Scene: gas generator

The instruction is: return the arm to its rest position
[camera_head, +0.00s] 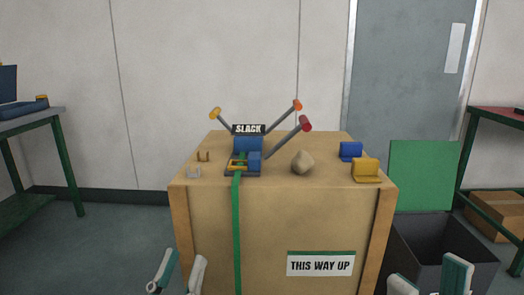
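My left gripper (178,272) shows at the bottom, in front of the left side of the wooden crate. Its two fingers are apart with nothing seen between them. My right gripper (430,279) is at the bottom right, in front of the dark open bin (430,232). Its two fingers are also apart, with nothing seen between them. Both grippers appear lower than the crate top and clear of the things on it. The rest of both arms is out of the frame.
The wooden crate (265,215) bears a blue ratchet device (248,147) with a green strap (237,230), levers, a beige lump (302,161), a blue block (350,151) and a yellow block (366,169). Tables stand left (30,120) and right (495,118). Floor left of the crate is clear.

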